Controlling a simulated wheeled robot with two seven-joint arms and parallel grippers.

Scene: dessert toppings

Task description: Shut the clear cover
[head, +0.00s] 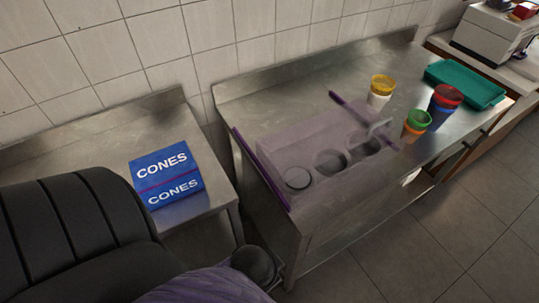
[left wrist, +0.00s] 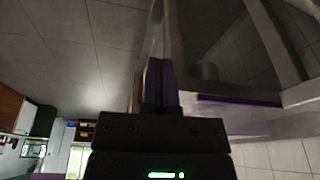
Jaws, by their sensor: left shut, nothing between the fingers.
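The clear cover (head: 290,136) is a see-through, purple-tinted panel on the steel counter, between two purple side strips, one of them the left strip (head: 262,170). Round wells (head: 298,178) show through or beside it; I cannot tell whether the cover is fully down. In the left wrist view my left gripper (left wrist: 159,62) has its two dark purple fingers together, with nothing between them. A purple strip (left wrist: 240,100) shows to the right of the fingers, apart from them in the picture. My right gripper is in neither view.
Cups with a yellow rim (head: 382,84), a green rim (head: 418,118) and a red rim (head: 446,96) stand right of the cover. A teal tray (head: 466,84) lies at the right end. A blue CONES box (head: 166,173) sits on the left steel table (head: 110,150).

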